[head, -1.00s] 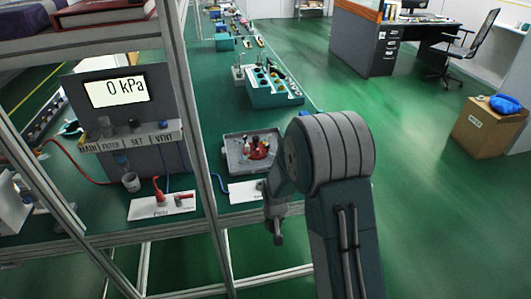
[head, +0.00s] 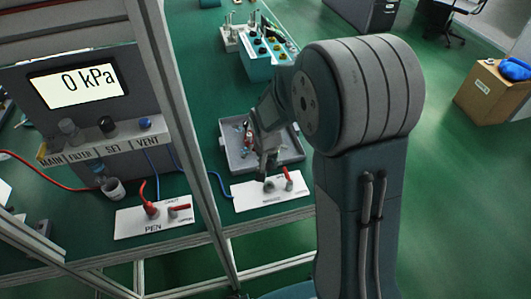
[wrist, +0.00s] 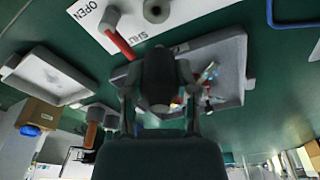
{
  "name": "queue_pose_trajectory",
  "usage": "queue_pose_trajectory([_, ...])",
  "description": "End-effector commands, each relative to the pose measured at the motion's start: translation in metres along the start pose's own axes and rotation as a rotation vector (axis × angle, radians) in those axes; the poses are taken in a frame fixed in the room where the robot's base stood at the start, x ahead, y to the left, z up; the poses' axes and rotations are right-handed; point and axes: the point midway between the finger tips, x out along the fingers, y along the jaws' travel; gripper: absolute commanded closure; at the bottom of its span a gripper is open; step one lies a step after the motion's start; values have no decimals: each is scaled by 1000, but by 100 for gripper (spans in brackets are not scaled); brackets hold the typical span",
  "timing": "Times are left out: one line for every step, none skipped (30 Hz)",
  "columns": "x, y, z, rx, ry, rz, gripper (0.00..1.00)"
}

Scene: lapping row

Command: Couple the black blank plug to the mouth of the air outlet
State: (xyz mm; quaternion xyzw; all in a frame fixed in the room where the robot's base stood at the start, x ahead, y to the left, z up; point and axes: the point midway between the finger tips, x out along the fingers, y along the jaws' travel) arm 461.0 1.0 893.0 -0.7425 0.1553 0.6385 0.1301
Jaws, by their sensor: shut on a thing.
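My gripper (wrist: 158,72) is shut on the black blank plug (wrist: 160,84), a dark round piece between its fingers in the wrist view. In the head view my gripper (head: 267,166) hangs just behind the outlet, in front of the tray; the plug cannot be made out there. The air outlet (head: 269,186) is a short grey fitting on the right white plate, beside a red lever. In the wrist view the outlet's round, dark mouth (wrist: 156,9) shows at the top, apart from the plug.
The grey tray (head: 236,158) holds small coloured parts behind the plate. The red lever (head: 287,174) stands close right of the outlet. A frame post (head: 185,130) rises to the left. A second white plate (head: 130,222) with red fittings lies beyond it. The display reads 0 kPa.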

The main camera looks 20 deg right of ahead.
Motion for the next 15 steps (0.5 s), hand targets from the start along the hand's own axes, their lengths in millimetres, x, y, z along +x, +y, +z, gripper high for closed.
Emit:
queue_pose_trajectory([0,1,0,1,0,-1,100])
queue_pose_trajectory([0,1,-1,1,-1,-1,100])
queue_pose_trajectory([0,2,-1,1,-1,-1,100])
queue_pose_trajectory([0,2,-1,1,-1,-1,100])
queue_pose_trajectory([0,2,-1,1,-1,-2,100])
queue_pose_trajectory([0,3,-2,1,-1,-3,100])
queue_pose_trajectory([0,3,-2,2,-1,-2,100])
queue_pose_trajectory([0,3,-2,4,-2,-1,100])
queue_pose_trajectory([0,3,-2,9,-2,2,100])
queue_pose_trajectory([2,3,-2,9,-2,2,100])
queue_pose_trajectory([4,3,-1,9,-2,2,100])
queue_pose_trajectory([6,2,-1,8,-2,2,100])
queue_pose_trajectory([8,2,0,8,-2,3,100])
queue_pose_trajectory([10,1,0,8,-2,3,100])
queue_pose_trajectory([14,1,1,8,-3,4,100])
